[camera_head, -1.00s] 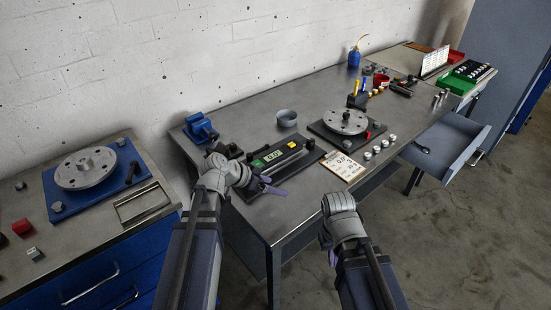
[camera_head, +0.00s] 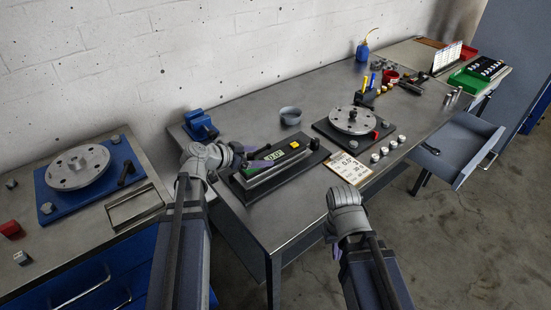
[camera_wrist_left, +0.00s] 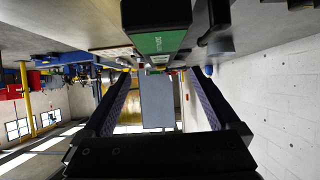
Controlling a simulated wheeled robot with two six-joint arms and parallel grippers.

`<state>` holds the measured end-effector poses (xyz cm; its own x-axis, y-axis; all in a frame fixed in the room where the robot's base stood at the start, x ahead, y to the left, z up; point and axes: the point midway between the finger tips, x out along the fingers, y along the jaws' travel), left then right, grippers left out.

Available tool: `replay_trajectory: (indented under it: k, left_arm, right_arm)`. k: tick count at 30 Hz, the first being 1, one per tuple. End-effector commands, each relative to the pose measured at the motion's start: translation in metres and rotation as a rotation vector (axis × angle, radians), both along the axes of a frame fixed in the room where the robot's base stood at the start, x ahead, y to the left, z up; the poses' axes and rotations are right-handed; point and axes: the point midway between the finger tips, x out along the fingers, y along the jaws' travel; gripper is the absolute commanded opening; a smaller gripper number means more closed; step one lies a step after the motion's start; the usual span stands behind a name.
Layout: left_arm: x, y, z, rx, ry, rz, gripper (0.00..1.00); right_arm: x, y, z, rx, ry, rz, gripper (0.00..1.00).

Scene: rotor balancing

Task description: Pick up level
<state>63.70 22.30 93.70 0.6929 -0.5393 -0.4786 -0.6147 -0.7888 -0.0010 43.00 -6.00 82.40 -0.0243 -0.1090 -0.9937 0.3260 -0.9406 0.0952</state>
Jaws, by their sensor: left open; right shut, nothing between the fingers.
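The level (camera_head: 290,153), a long dark bar with a green label and a small display, lies on a dark base (camera_head: 262,183) near the front of the bench. A green-faced dark block that looks like the level (camera_wrist_left: 158,42) fills the top middle of the left wrist view. My left gripper (camera_head: 252,156) is open beside the level's left end, its fingers empty. In the left wrist view the fingers (camera_wrist_left: 157,85) are spread apart with the level beyond them. My right gripper (camera_head: 334,250) is shut and empty in front of the bench, mostly hidden by its wrist.
A grey cup (camera_head: 290,116) and a blue vise (camera_head: 200,126) stand behind the level. A blue cabinet with another rotor (camera_head: 78,168) stands left. The bench's front left corner is clear.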

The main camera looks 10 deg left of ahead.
Motion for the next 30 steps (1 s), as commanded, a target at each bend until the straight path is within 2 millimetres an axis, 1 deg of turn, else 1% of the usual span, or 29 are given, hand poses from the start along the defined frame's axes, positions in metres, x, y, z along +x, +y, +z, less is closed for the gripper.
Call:
replay_trajectory:
  k: [6,11,14,23,26,30]
  left_arm:
    - [0.015,-0.011,-0.013,-0.001,0.001,-0.002,0.95]
    - [0.017,-0.014,-0.013,-0.001,0.001,0.000,0.95]
    - [0.020,-0.017,-0.017,0.000,0.001,-0.002,0.95]
    - [0.047,-0.039,-0.040,0.000,0.001,-0.003,0.95]
    - [0.051,-0.042,-0.041,0.000,0.001,-0.001,0.95]
    - [0.050,-0.043,-0.040,0.000,0.002,0.000,0.95]
  right_arm:
    - [0.000,0.000,-0.013,0.000,0.000,0.000,0.00]
    - [0.000,0.000,-0.013,0.000,0.000,0.000,0.00]
    - [0.000,0.000,-0.017,0.000,0.000,0.000,0.00]
    - [0.000,0.000,-0.040,0.000,0.000,0.001,0.00]
    - [0.000,0.000,-0.041,0.000,0.000,0.001,0.00]
    - [0.000,0.000,-0.040,0.000,0.000,0.001,0.00]
